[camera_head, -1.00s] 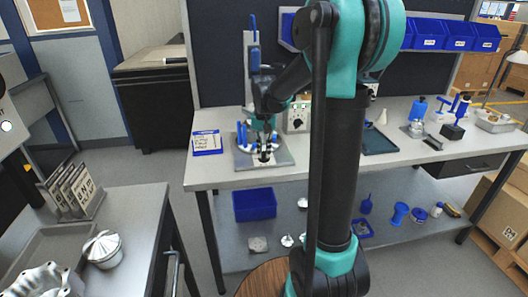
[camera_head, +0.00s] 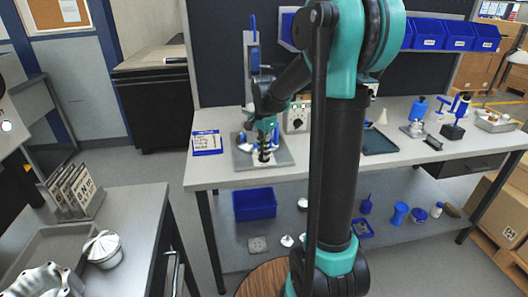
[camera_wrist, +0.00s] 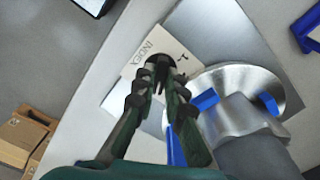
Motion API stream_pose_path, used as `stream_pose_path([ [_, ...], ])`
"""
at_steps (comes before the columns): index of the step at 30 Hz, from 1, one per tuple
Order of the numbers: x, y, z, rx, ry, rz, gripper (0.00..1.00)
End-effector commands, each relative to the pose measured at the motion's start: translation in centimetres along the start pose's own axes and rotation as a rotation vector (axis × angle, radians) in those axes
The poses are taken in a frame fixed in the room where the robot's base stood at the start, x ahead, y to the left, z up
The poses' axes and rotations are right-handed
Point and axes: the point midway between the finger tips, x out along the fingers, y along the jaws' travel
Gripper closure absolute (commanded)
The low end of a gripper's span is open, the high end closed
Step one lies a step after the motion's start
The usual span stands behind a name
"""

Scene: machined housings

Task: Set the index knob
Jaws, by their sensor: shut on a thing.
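The index knob (camera_wrist: 160,59) is a small dark round knob on a pale plate (camera_wrist: 141,47) lettered "INDEX", with a small black mark to the knob's right. In the wrist view my gripper (camera_wrist: 160,84) is shut on the knob, with its fingertips hiding part of it. The knob's pointer cannot be read clearly. Right of it is a silver disc fixture (camera_wrist: 235,80) with blue handles. In the head view my gripper (camera_head: 264,154) reaches down over the grey base plate (camera_head: 284,160) on the bench, and hides the knob.
A blue-framed card (camera_head: 206,143) lies left of the base plate. A grey box with small lights (camera_head: 297,117) stands behind it. A dark green tray (camera_head: 378,141) and several blue-handled tools are further right. The bench's front strip is clear.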

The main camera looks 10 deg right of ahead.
Motion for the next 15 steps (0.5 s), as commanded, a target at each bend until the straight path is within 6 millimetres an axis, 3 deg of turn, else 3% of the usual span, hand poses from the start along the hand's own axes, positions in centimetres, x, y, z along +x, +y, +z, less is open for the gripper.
stream_pose_path([
  [15,-0.02,-0.03,0.01,0.089,0.0,-0.001,1.0],
])
